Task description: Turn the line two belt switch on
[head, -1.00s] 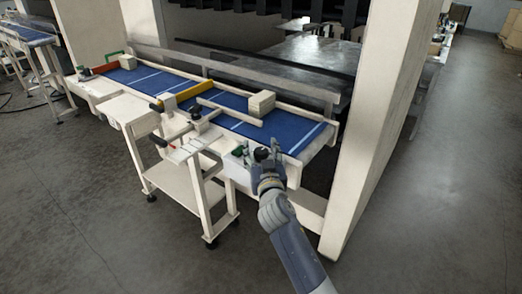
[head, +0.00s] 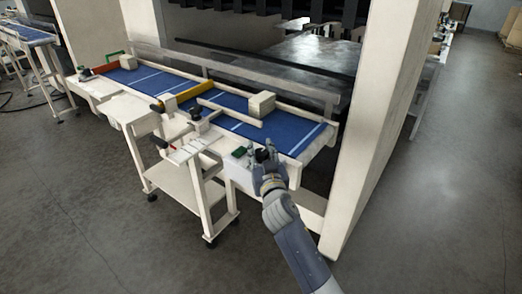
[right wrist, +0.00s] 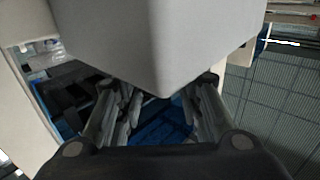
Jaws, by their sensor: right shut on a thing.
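My right gripper (head: 264,158) is at the control box (head: 239,174) on the near right end of the blue-belted line. It is closed around a dark knob-like part, which I take as the belt switch (head: 262,155). The fingers hide much of this part, so I cannot read its position or any label. In the right wrist view the gripper fingers (right wrist: 155,115) reach in under a large pale block, and the part between them is hidden. A small green part (head: 238,153) sits on the box to the left of the gripper. My left gripper is not in view.
A thick pale post (head: 378,120) rises right of my arm. Floor at front is clear.

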